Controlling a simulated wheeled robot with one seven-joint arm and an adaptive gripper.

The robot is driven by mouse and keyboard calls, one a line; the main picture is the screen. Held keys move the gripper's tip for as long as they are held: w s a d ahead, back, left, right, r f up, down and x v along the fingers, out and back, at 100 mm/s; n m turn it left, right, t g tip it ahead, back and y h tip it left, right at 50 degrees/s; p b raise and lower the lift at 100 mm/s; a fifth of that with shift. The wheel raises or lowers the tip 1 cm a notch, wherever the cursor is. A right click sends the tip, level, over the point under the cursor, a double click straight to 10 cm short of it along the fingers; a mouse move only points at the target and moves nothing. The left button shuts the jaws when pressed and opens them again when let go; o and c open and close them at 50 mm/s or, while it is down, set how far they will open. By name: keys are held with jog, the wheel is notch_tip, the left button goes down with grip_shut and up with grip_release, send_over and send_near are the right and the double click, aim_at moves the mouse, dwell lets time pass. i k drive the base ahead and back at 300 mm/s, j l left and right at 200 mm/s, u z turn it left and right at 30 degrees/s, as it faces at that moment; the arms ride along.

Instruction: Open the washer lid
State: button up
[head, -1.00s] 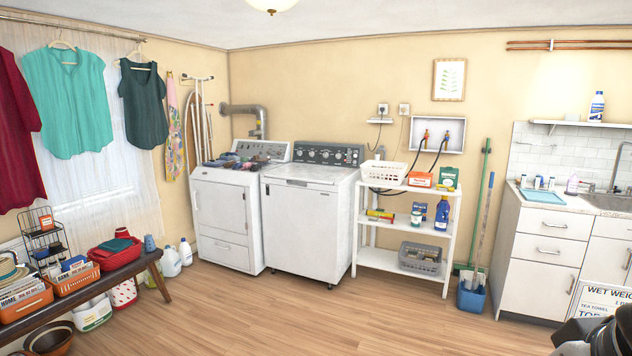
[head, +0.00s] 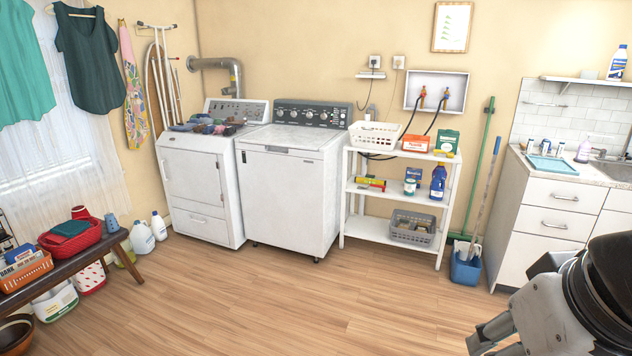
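The washer (head: 288,192) is the white machine with a dark control panel at the back wall, right of the dryer. Its lid (head: 292,138) lies flat and closed on top, with a small dark handle or latch mark near the front edge. My arm (head: 560,300) shows at the lower right, well apart from the washer.
The dryer (head: 200,193) with clothes on top stands left of the washer. A white shelf unit (head: 392,228) is close on its right. A bench (head: 110,265) stands at the left, a sink cabinet (head: 552,222) at the right. The wooden floor (head: 300,310) in front is clear.

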aim_at(312, 140)
jog(key=i, duration=3.95)
jog(key=i+u, duration=0.3)
jog(key=i+l+u, duration=0.25)
jog(key=i+j, duration=0.1)
